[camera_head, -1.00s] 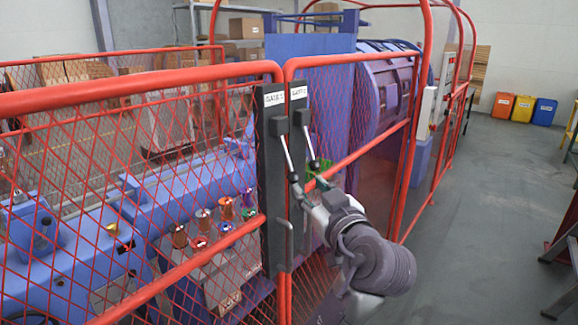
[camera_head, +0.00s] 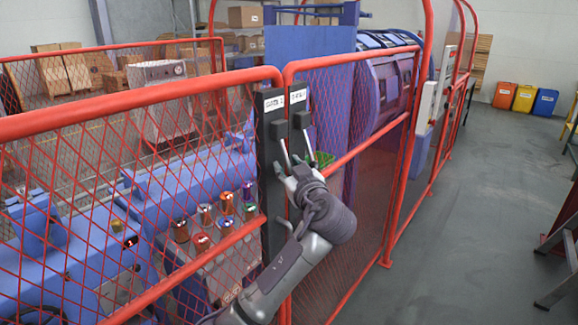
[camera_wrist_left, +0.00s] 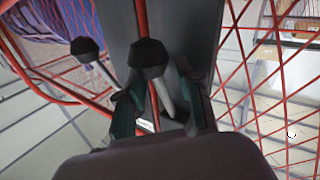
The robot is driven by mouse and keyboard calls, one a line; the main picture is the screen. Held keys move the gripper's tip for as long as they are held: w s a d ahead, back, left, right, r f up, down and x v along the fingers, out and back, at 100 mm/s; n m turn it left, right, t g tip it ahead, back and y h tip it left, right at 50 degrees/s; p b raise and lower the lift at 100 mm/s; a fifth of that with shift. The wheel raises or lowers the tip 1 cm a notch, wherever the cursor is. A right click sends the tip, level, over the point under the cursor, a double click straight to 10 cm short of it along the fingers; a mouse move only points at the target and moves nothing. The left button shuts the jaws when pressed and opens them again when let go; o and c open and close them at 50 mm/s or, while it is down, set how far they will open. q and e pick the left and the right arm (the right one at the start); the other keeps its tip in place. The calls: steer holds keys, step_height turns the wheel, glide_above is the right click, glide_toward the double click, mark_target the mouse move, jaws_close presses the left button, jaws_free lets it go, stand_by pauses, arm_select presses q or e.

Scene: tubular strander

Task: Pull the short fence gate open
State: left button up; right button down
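The red mesh fence has a left gate panel (camera_head: 120,108) and a right panel (camera_head: 350,190), which meet at two dark latch plates. The left plate carries a lever handle (camera_head: 283,152), and the right plate a similar lever (camera_head: 307,144); both are silver with black bases. My left gripper (camera_head: 298,172) is at the lower ends of the levers. In the left wrist view, one lever (camera_wrist_left: 164,92) stands between my spread fingers (camera_wrist_left: 162,105), with gaps beside it. The other lever (camera_wrist_left: 103,73) is outside them, to the left. My right gripper is out of view.
A blue machine (camera_head: 70,240) with several coloured spools lies behind the left panel. A purple drum (camera_head: 388,85) is behind the right panel. The grey floor (camera_head: 470,220) to the right is open, with dark legs of a stand at the right edge. Coloured bins (camera_head: 524,98) stand far back.

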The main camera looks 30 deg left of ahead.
arm_select(q)
jaws_close()
steer(key=shift+d, duration=0.1)
steer(key=shift+d+r+n+h, duration=0.2)
steer(key=shift+n+h, duration=0.1)
steer(key=shift+h, duration=0.1)
steer(key=d+r+n+g+h+p, duration=0.1)
steer(key=d+r+g+h+p, duration=0.1)
steer(key=d+h+p, duration=0.1)
steer(key=shift+s+n+h, duration=0.1)
steer(key=shift+n+h, duration=0.2)
steer(key=shift+n, duration=0.1)
